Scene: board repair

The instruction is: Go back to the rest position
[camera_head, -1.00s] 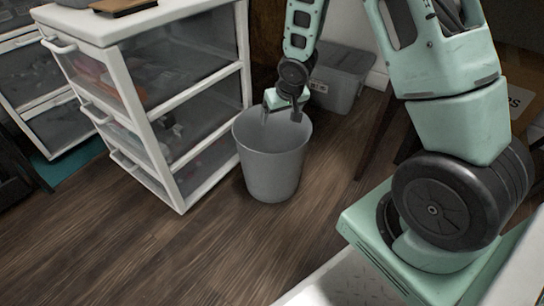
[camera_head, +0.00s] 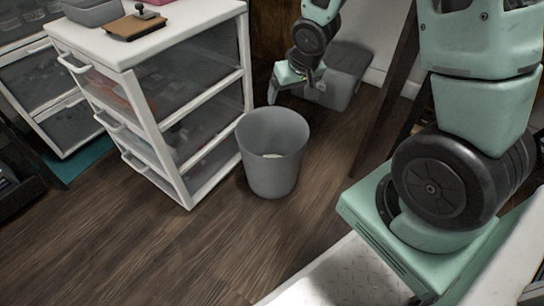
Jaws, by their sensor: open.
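My gripper (camera_head: 290,90) is at the upper middle, above and a little behind the rim of the grey bin. Its jaws are open and nothing shows between them.
A white drawer unit (camera_head: 185,110) with clear fronts stands left of the bin, with a brown board (camera_head: 134,27) and a grey tray (camera_head: 93,12) on top. A grey lidded box (camera_head: 340,78) sits behind my gripper. The floor (camera_head: 150,250) in front is clear.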

